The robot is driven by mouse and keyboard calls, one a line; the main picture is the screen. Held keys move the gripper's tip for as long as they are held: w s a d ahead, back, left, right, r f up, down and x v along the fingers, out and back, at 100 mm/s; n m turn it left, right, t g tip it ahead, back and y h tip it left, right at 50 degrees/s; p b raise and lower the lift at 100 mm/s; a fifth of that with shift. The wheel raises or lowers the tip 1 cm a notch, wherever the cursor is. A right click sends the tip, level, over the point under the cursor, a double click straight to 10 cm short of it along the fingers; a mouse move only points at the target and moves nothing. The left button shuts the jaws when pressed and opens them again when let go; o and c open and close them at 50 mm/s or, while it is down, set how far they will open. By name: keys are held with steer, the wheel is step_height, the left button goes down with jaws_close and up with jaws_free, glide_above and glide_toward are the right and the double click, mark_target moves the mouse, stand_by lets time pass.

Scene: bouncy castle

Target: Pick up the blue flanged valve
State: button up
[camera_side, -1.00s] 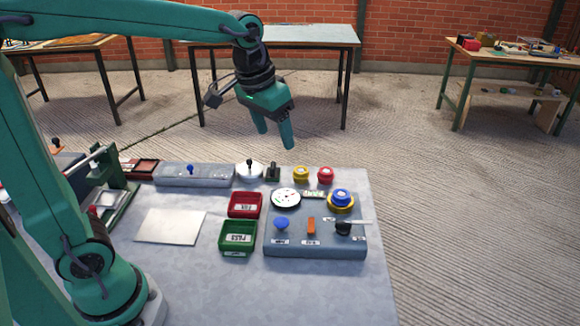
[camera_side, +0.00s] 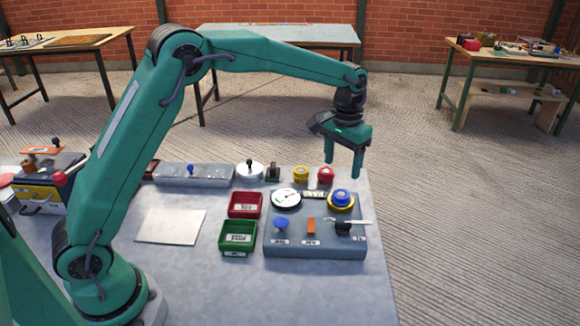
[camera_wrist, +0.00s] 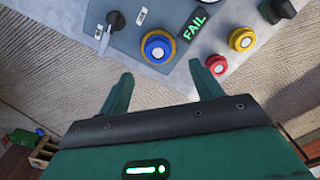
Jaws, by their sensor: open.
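The blue flanged valve (camera_side: 341,195) sits on a yellow ring at the back right of the grey panel. In the wrist view the blue valve (camera_wrist: 157,47) shows from above, ahead of and between the fingertips. My gripper (camera_side: 345,172) points down above and slightly behind the valve, apart from it. In the wrist view my gripper (camera_wrist: 159,70) is open, with nothing between its fingers.
A yellow valve (camera_side: 300,174) and a red valve (camera_side: 325,175) stand behind the panel (camera_side: 300,251). A black-handled lever (camera_side: 343,228) is in front of the blue valve. Red (camera_side: 245,216) and green (camera_side: 238,252) trays stand left. The table's right edge is close.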

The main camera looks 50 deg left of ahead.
mark_target(341, 194)
steer(key=shift+w+d+f, duration=0.15)
steer(key=shift+w+f, duration=0.15)
steer(key=shift+f, duration=0.15)
steer(key=shift+f, duration=0.1)
steer(key=shift+f, duration=1.25)
steer(key=shift+d+f, duration=0.1)
steer(key=shift+f, duration=2.5)
steer(key=c, duration=1.1)
